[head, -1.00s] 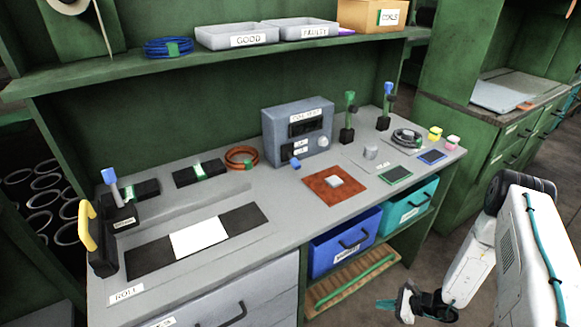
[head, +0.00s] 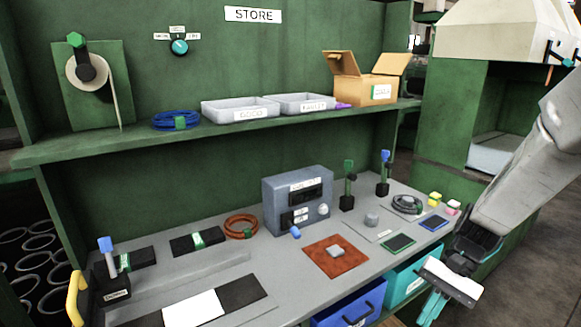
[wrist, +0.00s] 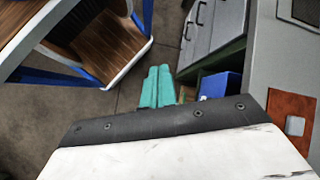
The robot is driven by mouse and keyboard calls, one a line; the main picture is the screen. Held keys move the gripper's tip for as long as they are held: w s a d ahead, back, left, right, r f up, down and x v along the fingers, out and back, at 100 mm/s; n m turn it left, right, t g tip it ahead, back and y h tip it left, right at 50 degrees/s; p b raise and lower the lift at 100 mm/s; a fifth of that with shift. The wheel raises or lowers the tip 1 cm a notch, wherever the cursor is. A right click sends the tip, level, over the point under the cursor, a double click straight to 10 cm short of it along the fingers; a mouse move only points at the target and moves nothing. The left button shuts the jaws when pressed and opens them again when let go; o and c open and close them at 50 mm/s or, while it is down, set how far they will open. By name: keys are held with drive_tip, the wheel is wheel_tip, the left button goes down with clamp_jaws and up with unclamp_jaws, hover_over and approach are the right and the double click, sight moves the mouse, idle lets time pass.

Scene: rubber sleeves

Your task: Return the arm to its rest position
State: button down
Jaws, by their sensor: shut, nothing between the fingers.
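My gripper (head: 434,307) is at the lower right of the head view, in front of the bench's right end. Its teal fingers are together with nothing between them. In the wrist view the teal fingers (wrist: 156,88) lie side by side over the floor, beside the blue drawer (wrist: 222,86). My arm rises from the gripper to the right edge of the head view.
The workbench (head: 250,275) holds a grey box (head: 298,200), a brown mat (head: 336,257) and an orange coil (head: 241,226). A teal drawer (head: 405,283) is close by the gripper. A shelf above carries trays (head: 240,109) and an open carton (head: 368,80).

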drive_tip(key=s+a+r+n+t+h, duration=0.1)
drive_tip(key=s+r+n+t+h, duration=0.4)
drive_tip(key=s+r, duration=1)
wheel_tip(320, 180, up, 3)
drive_tip(key=shift+s+a+r+n+t+h, duration=0.2)
drive_tip(key=shift+s+n+t+h, duration=0.2)
drive_tip(key=shift+n+h, duration=0.35)
drive_tip(key=shift+a, duration=0.1)
